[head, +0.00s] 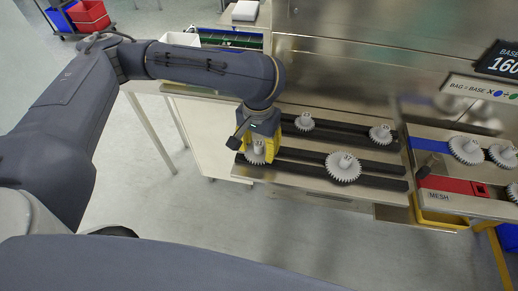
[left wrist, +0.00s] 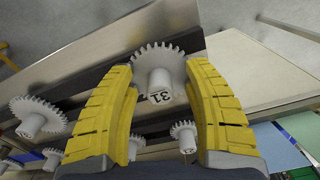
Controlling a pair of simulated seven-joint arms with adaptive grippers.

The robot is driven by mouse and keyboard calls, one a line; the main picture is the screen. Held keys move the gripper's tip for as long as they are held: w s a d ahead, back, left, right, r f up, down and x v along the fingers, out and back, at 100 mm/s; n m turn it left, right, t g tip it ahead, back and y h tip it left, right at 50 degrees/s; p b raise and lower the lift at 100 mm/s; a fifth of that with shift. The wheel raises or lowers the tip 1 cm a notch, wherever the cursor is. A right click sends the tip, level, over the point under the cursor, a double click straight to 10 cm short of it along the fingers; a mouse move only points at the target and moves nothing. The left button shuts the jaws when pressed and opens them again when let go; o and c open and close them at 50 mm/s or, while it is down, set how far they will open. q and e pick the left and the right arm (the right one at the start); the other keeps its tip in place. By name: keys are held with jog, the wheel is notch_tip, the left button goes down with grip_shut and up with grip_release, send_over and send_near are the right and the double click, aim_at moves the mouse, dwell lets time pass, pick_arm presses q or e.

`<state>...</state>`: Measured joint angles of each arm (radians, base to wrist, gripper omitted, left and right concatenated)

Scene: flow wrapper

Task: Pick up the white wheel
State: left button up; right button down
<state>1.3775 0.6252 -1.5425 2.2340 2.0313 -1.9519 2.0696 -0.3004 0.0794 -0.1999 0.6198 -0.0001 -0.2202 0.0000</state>
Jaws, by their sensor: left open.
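Several white toothed wheels with raised hubs stand on dark rails on a steel bench. One white wheel (head: 256,158), at the near rail's left end, is partly covered by my left gripper (head: 258,146). In the left wrist view this wheel (left wrist: 152,58) has a hub marked 31. It sits between the tips of the yellow fingers of my left gripper (left wrist: 161,76), which is open, with gaps showing at both sides. A larger wheel (head: 343,167) is further right on the same rail. Two more wheels, one left (head: 304,122) and one right (head: 380,134), stand on the rear rail. My right gripper is not seen.
At the right, a raised station holds more white wheels (head: 466,150), a blue strip (head: 430,145) and a red block (head: 452,186) by a MESH label. A steel panel (head: 360,60) rises behind the rails. Open floor (head: 230,225) lies in front of the bench.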

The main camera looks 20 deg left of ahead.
pick_arm(q)
grip_shut()
dwell(0.4)
